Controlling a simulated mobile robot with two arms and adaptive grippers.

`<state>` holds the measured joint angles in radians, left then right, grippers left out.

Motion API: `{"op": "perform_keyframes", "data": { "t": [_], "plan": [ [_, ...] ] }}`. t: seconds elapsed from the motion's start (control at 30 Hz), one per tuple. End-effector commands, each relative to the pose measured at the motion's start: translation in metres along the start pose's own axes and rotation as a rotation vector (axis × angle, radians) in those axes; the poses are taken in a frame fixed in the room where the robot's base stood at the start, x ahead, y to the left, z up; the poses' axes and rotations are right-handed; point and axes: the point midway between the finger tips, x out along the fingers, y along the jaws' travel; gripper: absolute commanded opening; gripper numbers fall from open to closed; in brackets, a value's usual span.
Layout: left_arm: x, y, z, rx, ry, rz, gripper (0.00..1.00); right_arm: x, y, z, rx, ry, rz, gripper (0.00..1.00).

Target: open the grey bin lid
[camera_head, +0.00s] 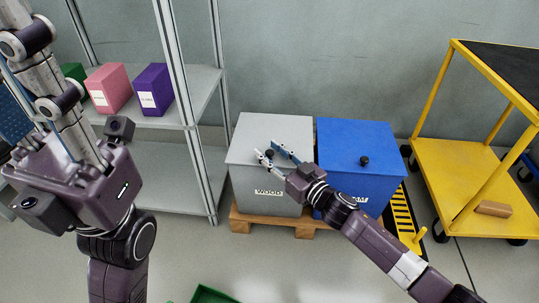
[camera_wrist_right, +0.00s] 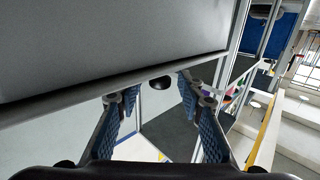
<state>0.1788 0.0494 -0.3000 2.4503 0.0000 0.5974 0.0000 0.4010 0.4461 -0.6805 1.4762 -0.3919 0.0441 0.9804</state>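The grey bin (camera_head: 250,186), labelled WOOD, stands beside the shelf. Its flat grey lid (camera_head: 272,126) is down, with a black knob (camera_head: 269,153) near the front edge. My right gripper (camera_head: 265,148) is over the front of the lid, its fingers apart on either side of the knob. In the right wrist view the fingers (camera_wrist_right: 158,92) are also spread, with the black knob (camera_wrist_right: 160,83) showing in the gap; I see no clear contact.
A blue bin (camera_head: 340,140) with its own black knob adjoins the grey one on the right; both stand on a wooden pallet (camera_head: 253,223). A metal shelf (camera_head: 195,95) with coloured boxes is on the left. A yellow cart (camera_head: 460,180) stands at the right.

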Motion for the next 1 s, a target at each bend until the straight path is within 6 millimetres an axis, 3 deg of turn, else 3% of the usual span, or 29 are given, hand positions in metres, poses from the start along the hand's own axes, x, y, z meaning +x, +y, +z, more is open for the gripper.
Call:
{"op": "perform_keyframes", "data": {
  "t": [0.3, 0.63, 1.0],
  "plan": [
    [0.0013, 0.0003, -0.0007, 0.0, 0.004, 0.002, 0.32, 0.0031, -0.0001, -0.0008, -0.001, 0.0, 0.0, 0.35],
    [0.0012, 0.0004, -0.0007, 0.0, 0.004, 0.002, 0.32, 0.0029, -0.0003, -0.0007, -0.001, 0.001, 0.0, 0.0],
    [0.0023, 0.0003, -0.0009, 0.0, 0.005, 0.001, 0.32, 0.0031, -0.0009, -0.0014, 0.0, 0.0, -0.001, 0.0]
  ]
}}
